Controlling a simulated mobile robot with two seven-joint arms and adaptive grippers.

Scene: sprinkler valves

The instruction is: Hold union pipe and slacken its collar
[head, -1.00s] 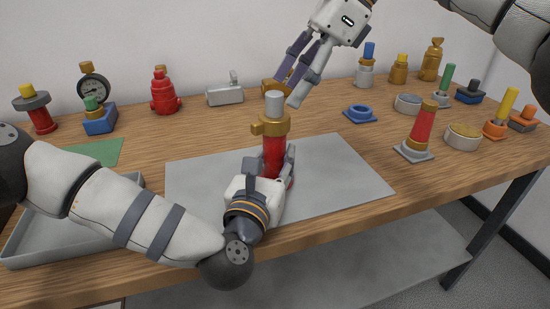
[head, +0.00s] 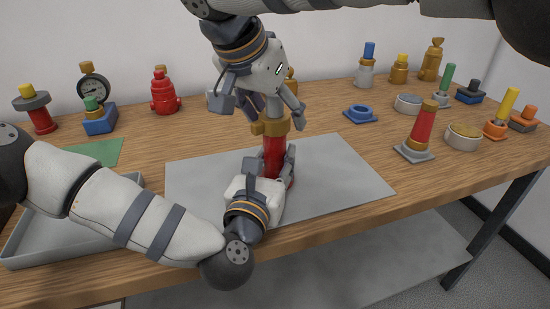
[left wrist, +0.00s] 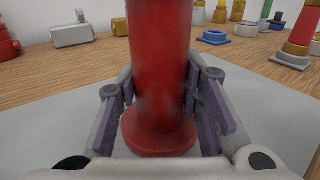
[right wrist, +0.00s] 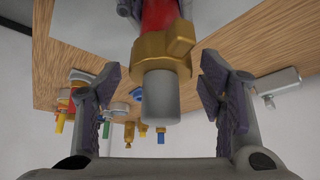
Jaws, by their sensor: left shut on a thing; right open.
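The union pipe (head: 273,160) stands upright on the grey mat, with a red body, a brass collar (head: 276,124) with a side lug, and a grey pipe end (head: 277,104) on top. My left gripper (head: 272,180) is shut around the lower red body, which fills the left wrist view (left wrist: 158,75) between its fingers. My right gripper (head: 272,104) is open just above the collar, near the grey end. In the right wrist view the grey end (right wrist: 160,98) and collar (right wrist: 162,52) lie between the open fingers, apart from both.
The grey mat (head: 340,180) is otherwise clear. A red and brass fitting (head: 423,128) stands to the right, near a blue ring (head: 361,113). A grey tray (head: 50,235) lies under my left arm. Several valves and a gauge (head: 92,90) line the back.

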